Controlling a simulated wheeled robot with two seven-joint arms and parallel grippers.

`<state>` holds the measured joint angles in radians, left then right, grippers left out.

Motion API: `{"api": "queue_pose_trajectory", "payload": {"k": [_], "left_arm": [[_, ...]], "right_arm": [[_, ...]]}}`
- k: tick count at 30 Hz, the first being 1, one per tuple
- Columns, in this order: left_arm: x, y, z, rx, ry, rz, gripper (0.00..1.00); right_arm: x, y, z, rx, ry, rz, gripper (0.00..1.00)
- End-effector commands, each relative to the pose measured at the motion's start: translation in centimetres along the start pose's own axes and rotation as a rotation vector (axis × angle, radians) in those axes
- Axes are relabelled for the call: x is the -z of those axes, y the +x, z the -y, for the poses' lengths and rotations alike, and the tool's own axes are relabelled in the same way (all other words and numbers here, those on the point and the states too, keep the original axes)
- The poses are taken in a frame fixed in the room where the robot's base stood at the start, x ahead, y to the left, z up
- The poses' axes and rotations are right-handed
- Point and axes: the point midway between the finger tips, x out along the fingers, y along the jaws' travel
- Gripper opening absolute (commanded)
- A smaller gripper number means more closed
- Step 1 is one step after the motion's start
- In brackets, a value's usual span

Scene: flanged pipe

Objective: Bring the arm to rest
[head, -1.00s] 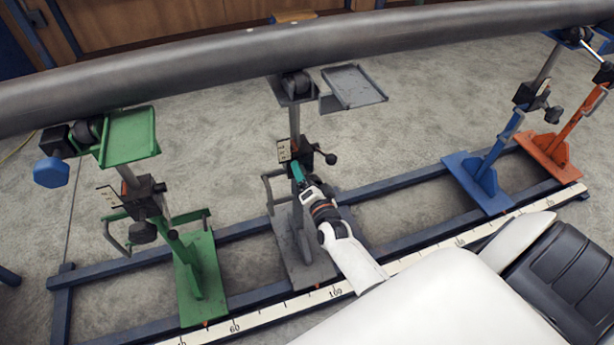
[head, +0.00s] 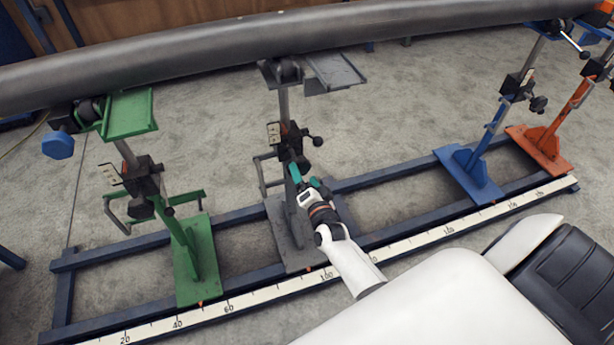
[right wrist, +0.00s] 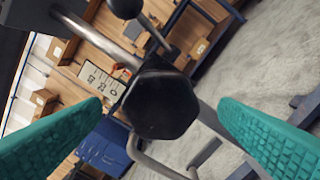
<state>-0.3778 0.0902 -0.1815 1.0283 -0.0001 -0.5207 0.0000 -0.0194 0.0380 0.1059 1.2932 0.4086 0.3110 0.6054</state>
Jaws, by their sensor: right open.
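My right gripper (head: 304,176) is in front of the post of the grey stand (head: 283,112), below its black clamp block. Its two teal fingers are spread apart with nothing between them in the head view. In the right wrist view the open fingers (right wrist: 160,112) frame a black faceted knob (right wrist: 160,103), which sits ahead of them with gaps on both sides. A black ball-ended lever (right wrist: 127,8) shows above the knob. My left gripper is not in view.
A long grey pipe (head: 200,50) runs across the stands. The green stand (head: 197,262) is left, the blue stand (head: 470,175) and orange stand (head: 540,150) right. A blue floor rail with a white scale (head: 250,297) lies in front. Carpet between stands is clear.

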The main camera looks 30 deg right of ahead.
Motion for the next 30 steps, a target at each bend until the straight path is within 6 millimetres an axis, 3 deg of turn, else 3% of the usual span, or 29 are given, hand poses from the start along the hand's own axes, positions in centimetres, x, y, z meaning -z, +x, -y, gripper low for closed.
{"api": "queue_pose_trajectory", "payload": {"k": [6,11,14,19,23,26,30], "left_arm": [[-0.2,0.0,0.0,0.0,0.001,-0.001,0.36],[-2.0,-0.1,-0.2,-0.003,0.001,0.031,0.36],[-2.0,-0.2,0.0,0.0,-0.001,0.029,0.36],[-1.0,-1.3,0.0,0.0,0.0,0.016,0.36],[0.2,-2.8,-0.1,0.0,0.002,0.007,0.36],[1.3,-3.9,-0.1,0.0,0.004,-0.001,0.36],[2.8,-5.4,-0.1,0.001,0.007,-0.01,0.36]], "right_arm": [[0.0,0.0,0.0,-0.001,0.0,0.001,0.84],[0.0,0.0,0.0,-0.001,0.0,0.001,0.84],[0.1,-0.1,0.1,0.003,-0.005,-0.005,0.84],[2.9,-2.3,2.1,0.074,-0.106,-0.121,0.84],[7.4,-7.2,6.0,0.178,-0.283,-0.331,0.84],[10.7,-12.8,9.6,0.255,-0.442,-0.528,0.84],[13.6,-22.3,14.2,0.333,-0.656,-0.816,0.84]]}}
